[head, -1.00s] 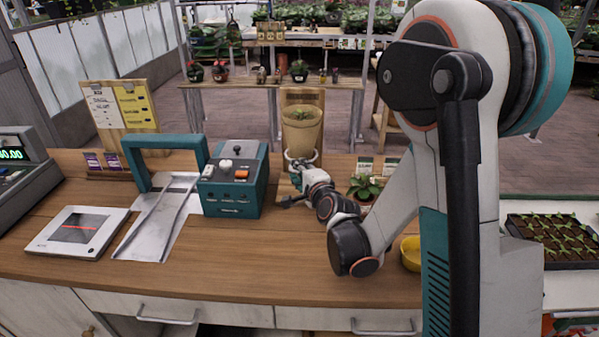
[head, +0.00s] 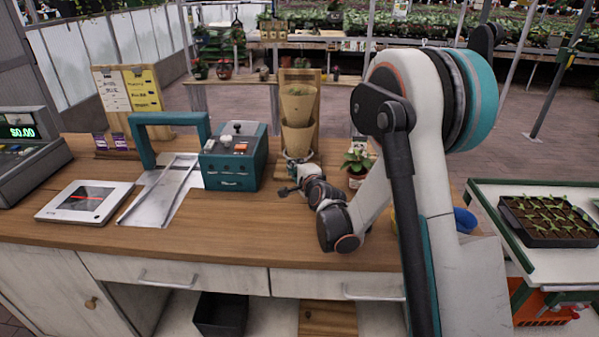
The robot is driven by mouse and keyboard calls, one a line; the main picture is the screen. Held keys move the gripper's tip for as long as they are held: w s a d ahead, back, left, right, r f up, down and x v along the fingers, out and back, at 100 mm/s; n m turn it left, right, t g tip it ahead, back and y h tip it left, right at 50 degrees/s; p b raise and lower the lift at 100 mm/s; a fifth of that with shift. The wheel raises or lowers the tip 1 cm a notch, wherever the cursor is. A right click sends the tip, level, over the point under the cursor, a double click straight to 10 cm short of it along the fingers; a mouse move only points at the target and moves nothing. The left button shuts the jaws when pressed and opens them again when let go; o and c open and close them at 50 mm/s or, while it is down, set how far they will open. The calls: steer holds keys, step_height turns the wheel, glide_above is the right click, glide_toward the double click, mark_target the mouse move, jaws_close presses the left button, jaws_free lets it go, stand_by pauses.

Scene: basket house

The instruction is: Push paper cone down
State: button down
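The brown paper cone (head: 298,103) stands upright in front of a wooden backboard (head: 314,92) on the counter, with some green showing in its top. A second tapering brown section (head: 297,141) shows directly below it; I cannot tell whether they are one piece. A pale ring (head: 298,159) is around the lower tip. My gripper (head: 285,190) is low over the counter, in front of and below the cone, seemingly apart from it. Its fingers are dark and small, and their opening is unclear.
A teal control box (head: 232,163) stands just left of the cone. A potted plant (head: 356,166) is on the right, close to my arm. A teal-handled metal device (head: 160,190), a white tablet (head: 85,201) and a cash register (head: 30,155) are further left. The front counter is clear.

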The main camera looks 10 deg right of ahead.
steer(key=shift+f, duration=0.25)
steer(key=c, duration=1.7)
jaws_free()
steer(key=shift+s, duration=0.1)
steer(key=v, duration=1.2)
